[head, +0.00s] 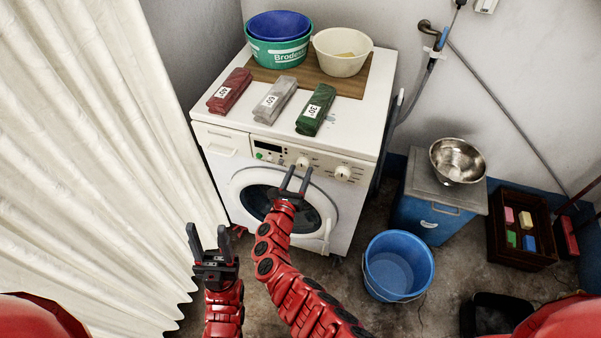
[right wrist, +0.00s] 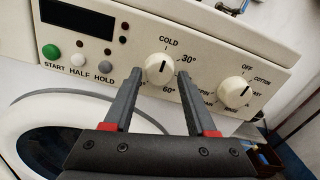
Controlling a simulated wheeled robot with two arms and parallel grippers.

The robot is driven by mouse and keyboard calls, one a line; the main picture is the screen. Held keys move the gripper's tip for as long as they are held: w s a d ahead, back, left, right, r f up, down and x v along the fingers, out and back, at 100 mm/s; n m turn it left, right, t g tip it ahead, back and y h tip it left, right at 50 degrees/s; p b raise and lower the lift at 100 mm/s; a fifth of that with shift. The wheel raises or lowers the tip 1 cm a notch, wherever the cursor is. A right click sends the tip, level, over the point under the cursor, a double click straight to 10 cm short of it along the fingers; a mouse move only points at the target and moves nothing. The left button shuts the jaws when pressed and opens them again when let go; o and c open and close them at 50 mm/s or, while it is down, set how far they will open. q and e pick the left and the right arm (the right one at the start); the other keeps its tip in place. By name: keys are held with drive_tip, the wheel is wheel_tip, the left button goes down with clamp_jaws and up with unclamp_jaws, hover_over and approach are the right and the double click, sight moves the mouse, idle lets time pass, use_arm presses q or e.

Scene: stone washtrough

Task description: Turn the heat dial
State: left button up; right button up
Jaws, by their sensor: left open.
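The heat dial (right wrist: 159,68) is a round cream knob on the washing machine's front panel, marked COLD, 30° and 60° around it. Its dark pointer line points roughly up toward COLD. It is small in the head view (head: 302,162). My right gripper (head: 297,171) is open at the panel. In the right wrist view its fingertips (right wrist: 156,72) stand on either side of the dial, with a small gap showing on each side. The washing machine (head: 222,170) is white. My left gripper (head: 207,231) is open and empty, low in front of the curtain.
A second dial (right wrist: 235,91) and START, HALF and HOLD buttons (right wrist: 78,60) flank the heat dial. Several labelled bundles (head: 273,103) and basins (head: 279,52) sit on the machine. A blue bucket (head: 398,290) stands on the floor at right. A white curtain (head: 90,150) hangs at left.

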drive_tip(key=c, duration=0.5)
clamp_jaws()
drive_tip(key=shift+w, duration=0.1)
